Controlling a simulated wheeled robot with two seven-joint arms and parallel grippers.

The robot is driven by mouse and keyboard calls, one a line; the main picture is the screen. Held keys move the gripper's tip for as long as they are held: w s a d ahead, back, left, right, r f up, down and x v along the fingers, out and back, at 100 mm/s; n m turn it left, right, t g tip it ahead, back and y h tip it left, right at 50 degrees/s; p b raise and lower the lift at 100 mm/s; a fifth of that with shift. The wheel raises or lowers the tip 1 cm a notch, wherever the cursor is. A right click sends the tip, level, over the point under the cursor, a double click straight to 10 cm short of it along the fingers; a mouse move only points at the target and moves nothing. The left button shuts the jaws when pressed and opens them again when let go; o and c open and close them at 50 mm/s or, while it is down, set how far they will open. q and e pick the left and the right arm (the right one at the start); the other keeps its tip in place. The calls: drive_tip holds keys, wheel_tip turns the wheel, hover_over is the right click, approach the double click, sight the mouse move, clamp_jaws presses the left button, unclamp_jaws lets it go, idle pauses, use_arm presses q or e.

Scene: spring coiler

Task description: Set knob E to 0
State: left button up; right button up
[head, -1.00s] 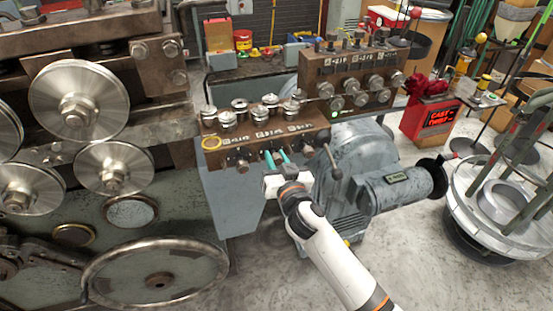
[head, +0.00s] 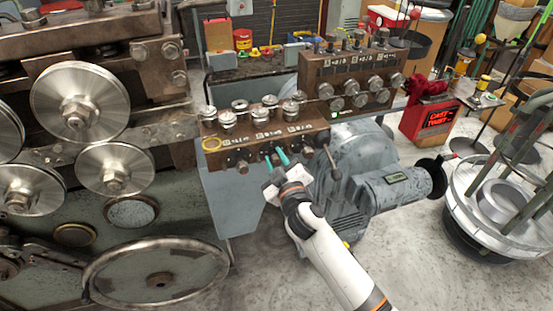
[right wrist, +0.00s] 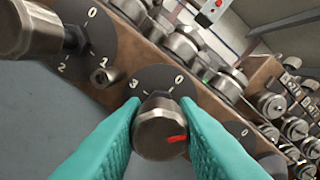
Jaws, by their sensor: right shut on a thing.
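In the right wrist view a round metal knob (right wrist: 160,128) with a red mark sits between the teal fingers of my right gripper (right wrist: 162,135), which is shut on it. The mark points toward the right of that picture. Behind the knob a dark dial (right wrist: 153,76) shows the digits 3 and 0; its other digits are hidden. I cannot read a letter naming this knob. In the head view my right gripper (head: 275,156) reaches the front of the lower brown block (head: 215,162). My left gripper is not in view.
A neighbouring knob (right wrist: 30,28) with its own dial stands close at the upper left of the wrist view. Metal rollers (head: 228,118) line the block's top. A ball-ended lever (head: 335,172) hangs just right of the gripper. A grey motor (head: 395,190) is beyond it.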

drive_tip(key=n, duration=0.4)
drive_tip(key=shift+p, duration=0.3)
drive_tip(key=shift+n, duration=2.2)
drive_tip(key=o, duration=1)
drive_tip(key=shift+s, duration=0.1)
drive_tip(key=v, duration=1.2)
drive_tip(key=shift+b, duration=0.4)
